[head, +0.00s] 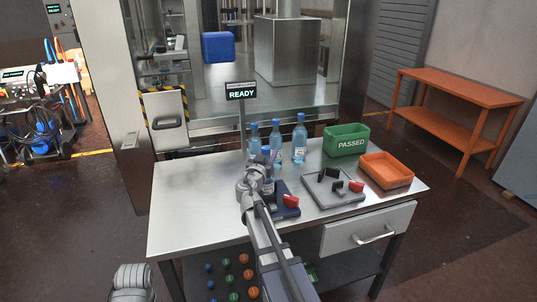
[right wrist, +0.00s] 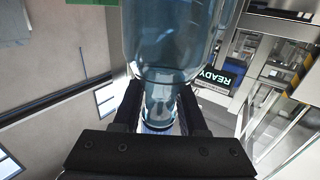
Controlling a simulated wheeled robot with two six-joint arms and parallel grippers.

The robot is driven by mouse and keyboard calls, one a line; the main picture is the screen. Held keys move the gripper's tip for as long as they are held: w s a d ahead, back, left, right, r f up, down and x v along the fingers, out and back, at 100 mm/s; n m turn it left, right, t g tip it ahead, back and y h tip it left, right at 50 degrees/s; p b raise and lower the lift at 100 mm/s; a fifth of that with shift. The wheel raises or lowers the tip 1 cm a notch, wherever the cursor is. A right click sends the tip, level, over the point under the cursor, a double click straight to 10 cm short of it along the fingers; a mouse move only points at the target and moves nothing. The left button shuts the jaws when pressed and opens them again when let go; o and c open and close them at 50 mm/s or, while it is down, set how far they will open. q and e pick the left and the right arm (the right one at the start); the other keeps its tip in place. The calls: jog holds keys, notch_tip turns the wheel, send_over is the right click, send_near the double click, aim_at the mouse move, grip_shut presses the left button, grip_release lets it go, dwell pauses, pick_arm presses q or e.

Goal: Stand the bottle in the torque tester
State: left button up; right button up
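In the head view, a clear blue bottle (head: 268,186) stands roughly upright at my right gripper (head: 262,170), partly hidden by the arm. In the right wrist view, the gripper (right wrist: 160,108) has its black fingers on both sides of the bottle's neck (right wrist: 160,92), with the blue cap near the palm. A dark blue fixture with a red knob (head: 291,201) is just right of the held bottle. A grey plate fixture (head: 322,196) with black jaws and a red knob is farther right. I cannot tell which is the torque tester, or whether the bottle touches anything. My left gripper is out of view.
Several more bottles (head: 300,140) stand behind on the steel table (head: 185,190). A READY sign (head: 241,91) rises on a post there. A green PASSED bin (head: 346,140) and an orange bin (head: 386,170) are at the right. The table's left part is clear.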

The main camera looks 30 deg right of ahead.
jog(key=shift+o, duration=1.4)
jog(key=shift+r, duration=0.3)
jog(key=v, duration=1.2)
jog(key=shift+f, duration=0.15)
